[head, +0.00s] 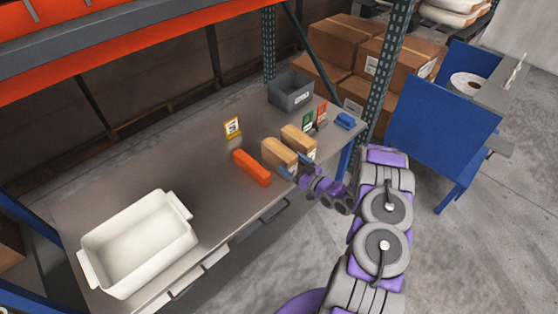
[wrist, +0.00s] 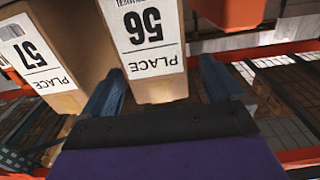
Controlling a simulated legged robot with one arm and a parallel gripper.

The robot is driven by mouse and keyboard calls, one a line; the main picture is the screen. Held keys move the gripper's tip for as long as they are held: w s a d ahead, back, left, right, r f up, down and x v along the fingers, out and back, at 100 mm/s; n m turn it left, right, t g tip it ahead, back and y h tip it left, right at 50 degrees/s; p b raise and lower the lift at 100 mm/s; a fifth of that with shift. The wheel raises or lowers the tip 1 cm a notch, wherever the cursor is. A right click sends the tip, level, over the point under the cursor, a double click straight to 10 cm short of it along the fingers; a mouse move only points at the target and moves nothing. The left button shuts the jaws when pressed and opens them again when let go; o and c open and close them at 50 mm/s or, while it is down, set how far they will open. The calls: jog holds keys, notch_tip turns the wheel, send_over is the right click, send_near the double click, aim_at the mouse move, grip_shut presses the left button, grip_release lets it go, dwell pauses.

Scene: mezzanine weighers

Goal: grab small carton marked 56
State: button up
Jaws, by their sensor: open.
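The small carton marked 56 (wrist: 152,40) is brown with a white label that reads upside down in the wrist view. In the head view it appears to be the carton (head: 278,152) beside the orange block. My gripper (wrist: 160,88) is open, with one finger on each side of the lower end of this carton in the wrist view. I cannot tell whether either finger touches it. In the head view my gripper (head: 296,166) is at the table's front edge by the cartons. A similar carton marked 57 (wrist: 50,50) stands close by on the left in the wrist view.
The orange block (head: 252,168) lies beside the cartons on the grey table (head: 190,170). A white tub (head: 140,243) is at the near left, a grey bin (head: 291,91) at the back. A yellow-framed sign (head: 232,128) and a blue item (head: 345,121) stand nearby. A rack post (head: 384,75) rises behind.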

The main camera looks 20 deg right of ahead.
aim_at(284, 157)
jog(key=x, duration=0.2)
jog(key=b+x, duration=0.1)
jog(key=x, duration=0.1)
jog(key=shift+w+d+f, duration=0.1)
jog(key=shift+d+f, duration=0.1)
jog(key=shift+f, duration=0.1)
jog(key=shift+w+a, duration=0.3)
jog(key=shift+w, duration=0.2)
jog(key=shift+r, duration=0.1)
jog(key=shift+c, duration=0.4)
jog(key=c, duration=1.3)
jog(key=shift+d, duration=0.1)
jog(key=shift+c, duration=0.2)
